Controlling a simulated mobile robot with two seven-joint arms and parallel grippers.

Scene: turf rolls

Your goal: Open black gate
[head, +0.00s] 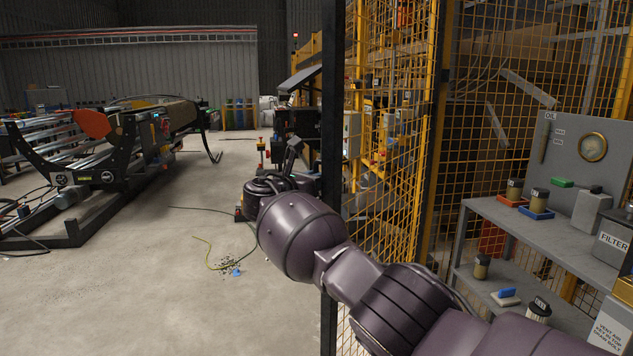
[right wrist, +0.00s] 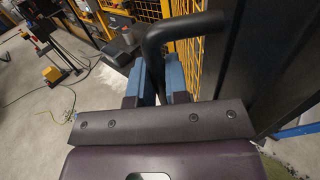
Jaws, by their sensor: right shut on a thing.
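A black upright of the gate (head: 332,120) stands near the middle of the head view, and a broad black part of it (right wrist: 258,55) fills the right side of the right wrist view. A bent black handle (right wrist: 185,26) sticks out from it. My right gripper (right wrist: 161,80) has its blue-padded fingers shut around the handle's downturned end. In the head view my right arm reaches in from the lower right, and its own wrist hides the fingers and handle. My left gripper is in neither view.
Yellow mesh fencing (head: 400,180) stands right of the upright. A grey workbench (head: 490,212) with filters and cans is at the right. A roller machine (head: 110,150) stands at the left. A yellow-green cable (head: 207,255) and debris lie on otherwise open floor.

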